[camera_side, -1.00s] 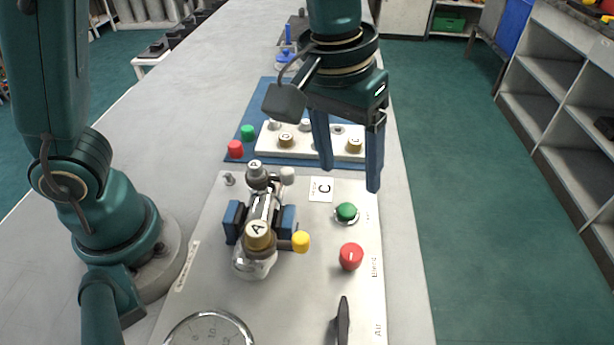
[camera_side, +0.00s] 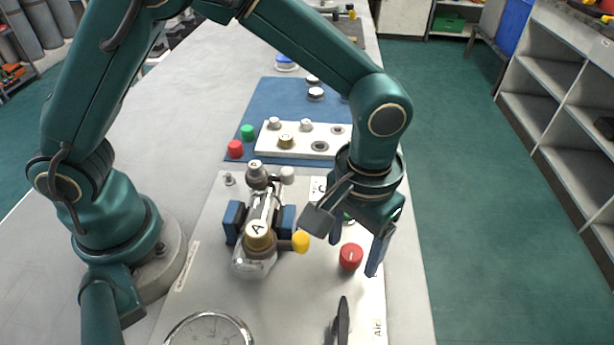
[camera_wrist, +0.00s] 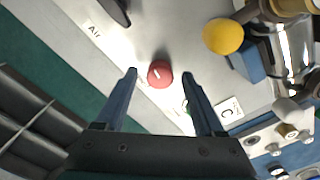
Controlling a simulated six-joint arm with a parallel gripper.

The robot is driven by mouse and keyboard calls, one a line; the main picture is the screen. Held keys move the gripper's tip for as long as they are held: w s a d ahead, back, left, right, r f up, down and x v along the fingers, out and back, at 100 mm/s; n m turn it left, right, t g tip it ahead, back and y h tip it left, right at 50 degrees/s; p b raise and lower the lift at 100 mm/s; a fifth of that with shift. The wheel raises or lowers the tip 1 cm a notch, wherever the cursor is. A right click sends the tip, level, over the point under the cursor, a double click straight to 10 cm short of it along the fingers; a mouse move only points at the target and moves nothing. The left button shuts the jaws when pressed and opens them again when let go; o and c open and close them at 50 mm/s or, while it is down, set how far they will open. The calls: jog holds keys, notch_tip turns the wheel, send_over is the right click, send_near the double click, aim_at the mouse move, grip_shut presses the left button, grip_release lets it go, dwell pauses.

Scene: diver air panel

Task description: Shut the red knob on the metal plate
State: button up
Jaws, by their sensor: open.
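The red knob (camera_side: 351,257) sits on the light metal plate (camera_side: 290,318), and a pale line shows on its top. In the wrist view the red knob (camera_wrist: 160,74) lies just beyond and between the two fingertips. My gripper (camera_side: 354,256) is open and points down above the knob, with one finger on each side of it. The fingers (camera_wrist: 160,74) do not appear to touch the knob. The green knob (camera_side: 348,217) behind is mostly hidden by my gripper.
A valve assembly with a yellow knob (camera_side: 301,241) stands close left of the red knob. A black lever (camera_side: 342,322) stands in front, and a gauge (camera_side: 209,331) lies front left. A white block (camera_side: 268,139) with fittings sits on the blue mat behind.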

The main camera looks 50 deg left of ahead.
grip_shut()
jog(key=m, duration=0.3)
jog(key=shift+m, duration=0.4)
jog(key=m, duration=0.4)
jog(key=shift+m, duration=0.3)
jog(key=m, duration=0.4)
jog(key=shift+m, duration=1.8)
